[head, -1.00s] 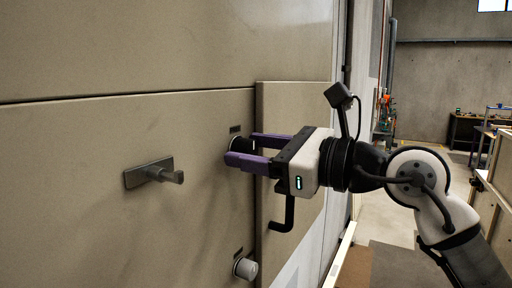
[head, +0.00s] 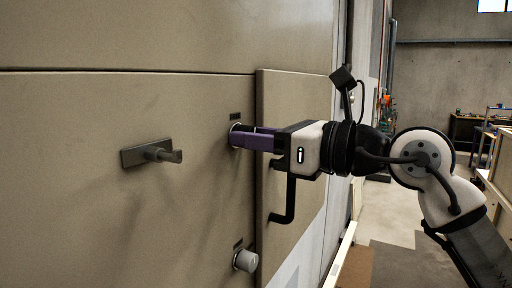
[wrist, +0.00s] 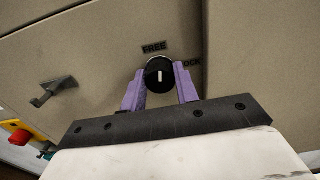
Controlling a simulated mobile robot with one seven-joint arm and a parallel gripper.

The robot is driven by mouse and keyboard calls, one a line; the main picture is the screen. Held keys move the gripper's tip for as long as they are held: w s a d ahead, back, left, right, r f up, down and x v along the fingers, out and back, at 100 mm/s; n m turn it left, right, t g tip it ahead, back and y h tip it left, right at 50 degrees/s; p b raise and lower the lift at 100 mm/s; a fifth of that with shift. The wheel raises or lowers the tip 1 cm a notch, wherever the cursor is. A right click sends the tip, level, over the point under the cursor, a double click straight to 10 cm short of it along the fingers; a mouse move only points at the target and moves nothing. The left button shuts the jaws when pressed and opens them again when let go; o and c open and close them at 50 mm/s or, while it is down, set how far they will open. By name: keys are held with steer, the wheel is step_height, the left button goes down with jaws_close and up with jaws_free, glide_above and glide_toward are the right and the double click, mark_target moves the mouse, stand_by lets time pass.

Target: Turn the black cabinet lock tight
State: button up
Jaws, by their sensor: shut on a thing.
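The black cabinet lock (wrist: 153,66) is a round knob with a short white mark. In the wrist view the mark stands nearly upright, below the word FREE (wrist: 154,47). The word LOCK (wrist: 191,63) is to its right, its first letter partly hidden. My gripper (wrist: 160,86) has its purple fingers on either side of the knob and is shut on it. In the head view my gripper (head: 243,137) reaches the panel from the right. There the fingers hide most of the knob, and only part of its pale ring (head: 235,129) shows.
A grey lever handle (head: 152,153) sticks out to the left. A pale round knob (head: 245,260) is below the lock. A raised panel with a black bar handle (head: 290,200) stands close to the right, under my gripper. A red button on yellow (wrist: 20,137) shows at lower left.

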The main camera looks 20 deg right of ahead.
steer(key=shift+m+b, duration=2.95)
steer(key=shift+m, duration=4.75)
steer(key=o, duration=1)
steer(key=b+v, duration=0.3)
steer(key=v, duration=1.1)
steer(key=shift+w, duration=0.1)
